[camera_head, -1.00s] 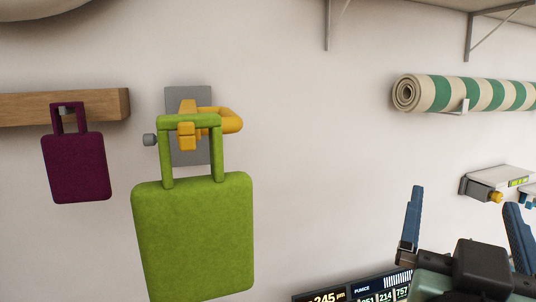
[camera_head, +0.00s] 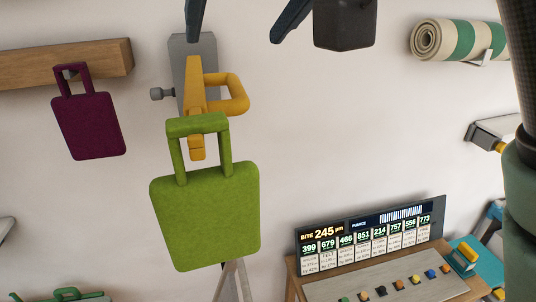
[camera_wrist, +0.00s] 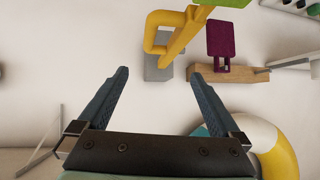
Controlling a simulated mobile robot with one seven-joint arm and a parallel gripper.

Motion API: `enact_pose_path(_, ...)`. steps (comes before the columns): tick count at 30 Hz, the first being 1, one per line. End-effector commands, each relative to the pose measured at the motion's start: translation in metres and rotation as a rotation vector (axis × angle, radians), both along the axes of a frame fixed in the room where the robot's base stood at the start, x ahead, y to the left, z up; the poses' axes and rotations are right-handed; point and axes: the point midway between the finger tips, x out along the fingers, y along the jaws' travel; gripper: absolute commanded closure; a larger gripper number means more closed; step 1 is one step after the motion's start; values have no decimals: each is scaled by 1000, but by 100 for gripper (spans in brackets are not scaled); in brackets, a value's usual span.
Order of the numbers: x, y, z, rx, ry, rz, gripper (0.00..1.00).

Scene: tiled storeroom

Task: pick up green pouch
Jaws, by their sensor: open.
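The green pouch (camera_head: 205,215) hangs by its square handle from a yellow hook (camera_head: 195,90) on a grey wall plate (camera_head: 207,50). In the wrist view, which is upside down, only a bit of the green pouch (camera_wrist: 225,3) shows at the top edge, beside the hook (camera_wrist: 180,35). My gripper (camera_head: 233,41) is open and empty at the top of the head view, above the pouch and near the plate. In the wrist view my gripper (camera_wrist: 158,72) has its fingers spread either side of the plate, apart from the pouch.
A purple pouch (camera_head: 88,125) hangs from a wooden rail (camera_head: 50,65) at left. A grey knob (camera_head: 160,94) sticks out beside the hook. A rolled striped mat (camera_head: 455,40) is at upper right. A screen (camera_head: 370,235) stands on a table at lower right.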

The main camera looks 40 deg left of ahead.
Motion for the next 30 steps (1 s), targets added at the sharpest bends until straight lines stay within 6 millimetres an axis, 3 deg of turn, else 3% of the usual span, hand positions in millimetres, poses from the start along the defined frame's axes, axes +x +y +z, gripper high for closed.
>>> enact_pose_path(6,-58,-17,10,-307,140,16,0)
enact_pose_path(12,-89,-32,16,-466,227,-9,0)
enact_pose_path(17,-96,-35,11,-503,251,-15,0)
enact_pose_path(30,-81,-13,-50,-502,250,-13,0)
